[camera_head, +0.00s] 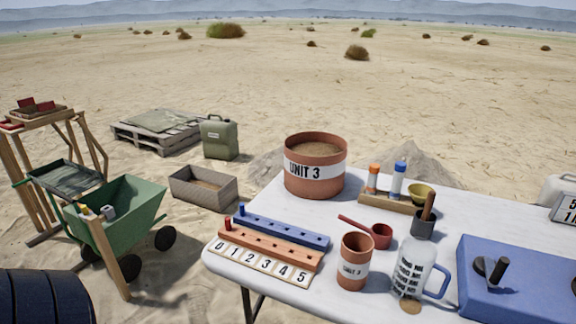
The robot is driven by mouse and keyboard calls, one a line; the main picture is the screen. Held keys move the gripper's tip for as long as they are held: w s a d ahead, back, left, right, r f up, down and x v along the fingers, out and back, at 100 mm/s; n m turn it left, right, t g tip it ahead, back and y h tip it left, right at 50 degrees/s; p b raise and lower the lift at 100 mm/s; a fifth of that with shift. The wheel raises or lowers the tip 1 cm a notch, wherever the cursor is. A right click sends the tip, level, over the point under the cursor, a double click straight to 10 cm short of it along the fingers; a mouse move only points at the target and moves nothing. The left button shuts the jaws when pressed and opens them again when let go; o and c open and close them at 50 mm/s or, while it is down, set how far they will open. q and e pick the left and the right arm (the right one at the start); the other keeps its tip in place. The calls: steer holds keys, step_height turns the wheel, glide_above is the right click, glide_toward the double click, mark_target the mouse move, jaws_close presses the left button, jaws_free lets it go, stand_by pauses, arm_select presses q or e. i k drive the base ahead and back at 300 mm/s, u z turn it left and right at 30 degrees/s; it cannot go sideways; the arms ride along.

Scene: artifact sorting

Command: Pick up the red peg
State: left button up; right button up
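A small red peg (228,221) stands upright at the left end of an orange bar (275,249) with a row of holes. A card (255,268) numbered 0 to 5 lies along the bar's front, and the peg is at the 0 end. A blue bar (290,234) lies right behind, with a blue peg (241,209) upright at its left end. Neither of my grippers is in view, and nothing touches the red peg.
The white table (340,213) also holds a large sand-filled "UNIT 3" tub (315,170), a smaller "UNIT 3" cup (353,268), a red scoop (381,235), a clear mug (415,275) and a blue box (525,290). A green wheelbarrow (125,225) stands left of the table.

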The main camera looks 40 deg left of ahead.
mark_target(228, 225)
steer(key=u, duration=1.75)
